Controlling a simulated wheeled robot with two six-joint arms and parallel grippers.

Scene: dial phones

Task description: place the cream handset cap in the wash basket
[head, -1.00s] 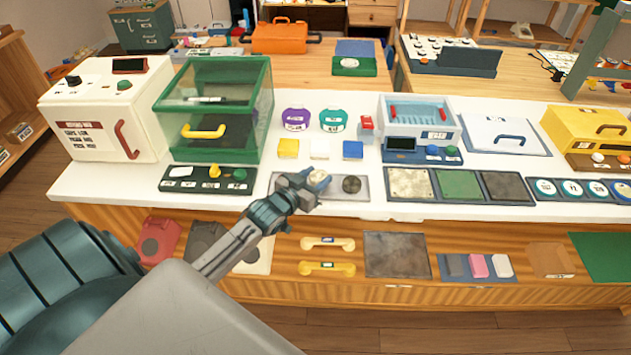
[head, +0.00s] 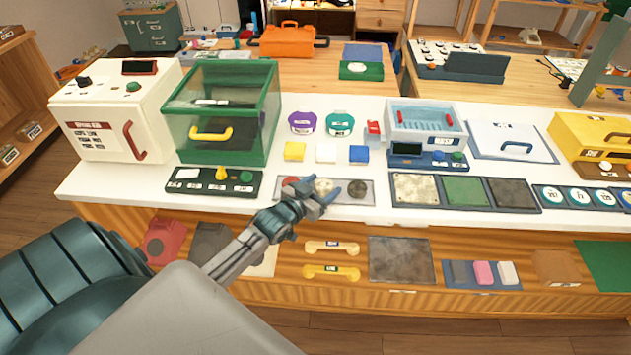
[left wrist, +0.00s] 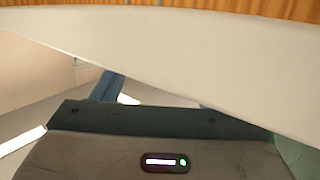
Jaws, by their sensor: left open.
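The cream handset cap (head: 325,185) is a small pale disc on the grey strip tray (head: 370,199) at the counter's front, between a red cap (head: 291,181) and a dark cap (head: 357,191). My left gripper (head: 322,190) is open, with its fingers at the cream cap, one to each side in the picture. I cannot tell whether they touch it. The wash basket (head: 447,119), with red handles, sits in the pale blue washer behind and to the right. The left wrist view shows a pale band and part of my gripper, but no cap. My right gripper is out of view.
A dark panel with coloured buttons (head: 213,183) and a green-framed glass box (head: 272,125) stand left. Yellow, white and blue blocks (head: 326,153) lie behind the tray. A panel of three pads (head: 464,191) lies right of it. Some white counter is clear between.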

